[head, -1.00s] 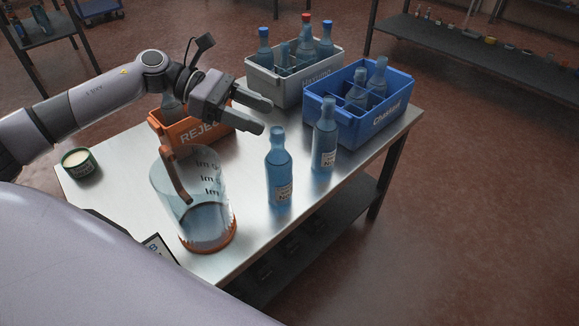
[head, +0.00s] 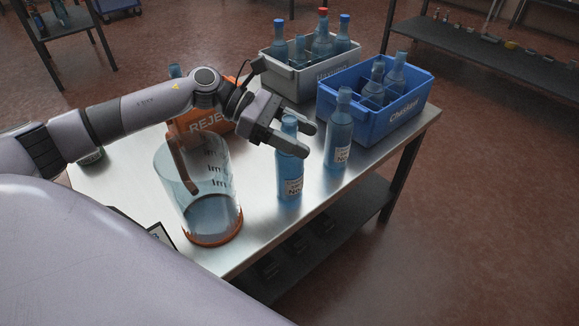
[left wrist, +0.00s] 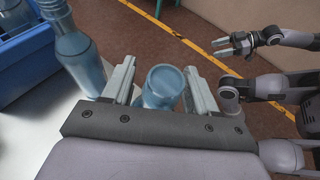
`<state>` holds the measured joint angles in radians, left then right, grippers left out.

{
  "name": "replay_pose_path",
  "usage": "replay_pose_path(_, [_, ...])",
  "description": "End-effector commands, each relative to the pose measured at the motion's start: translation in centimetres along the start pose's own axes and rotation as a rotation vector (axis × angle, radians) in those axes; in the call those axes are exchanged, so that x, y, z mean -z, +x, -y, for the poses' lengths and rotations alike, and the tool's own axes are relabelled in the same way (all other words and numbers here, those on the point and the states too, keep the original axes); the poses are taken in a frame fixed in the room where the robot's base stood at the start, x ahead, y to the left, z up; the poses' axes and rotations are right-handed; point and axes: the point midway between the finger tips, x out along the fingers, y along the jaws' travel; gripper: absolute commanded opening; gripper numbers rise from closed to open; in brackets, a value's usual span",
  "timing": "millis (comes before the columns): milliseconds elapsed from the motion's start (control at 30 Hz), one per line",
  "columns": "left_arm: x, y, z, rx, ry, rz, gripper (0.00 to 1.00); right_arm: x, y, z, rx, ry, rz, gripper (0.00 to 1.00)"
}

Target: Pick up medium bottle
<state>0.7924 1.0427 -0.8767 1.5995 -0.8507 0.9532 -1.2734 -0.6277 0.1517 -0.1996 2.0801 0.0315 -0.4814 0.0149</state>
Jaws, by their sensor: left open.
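Two blue glass bottles with white labels stand upright on the metal table. The nearer bottle (head: 290,178) has its top between the fingers of my left gripper (head: 307,140); it also shows between the fingers in the left wrist view (left wrist: 163,88). My left gripper is open, with a finger on either side, and I cannot tell whether they touch the glass. The other bottle (head: 339,138) stands just right of the fingertips, and in the left wrist view (left wrist: 82,58) it is on the left. My right gripper (left wrist: 222,47) shows open and empty in the left wrist view, away from the bottles.
A clear measuring jug (head: 205,195) with an orange base stands left of the nearer bottle. An orange reject crate (head: 208,122), a grey crate (head: 305,85) and a blue crate (head: 400,112) stand behind, with bottles inside. The table's front right edge is close to the bottles.

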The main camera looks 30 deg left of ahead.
Motion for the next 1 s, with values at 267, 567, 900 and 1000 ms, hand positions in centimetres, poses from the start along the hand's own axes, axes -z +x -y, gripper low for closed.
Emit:
replay_pose_path(267, [0.0,0.0,0.0,0.000,-0.001,0.000,0.09,-0.2,0.0,-0.1,-0.001,-0.004,0.004,0.59])
replay_pose_path(567, [-0.1,-0.1,0.0,-0.001,0.000,0.002,0.00,-0.1,0.0,0.0,0.001,-0.004,0.001,0.59])
replay_pose_path(900, [-2.0,-0.8,-0.1,-0.002,0.003,0.004,0.00,0.4,-0.2,0.1,0.004,-0.001,-0.003,0.59])
replay_pose_path(1000, [-3.6,-1.5,-0.1,-0.003,0.006,0.004,0.00,0.5,-0.3,0.1,0.002,0.004,-0.002,0.59])
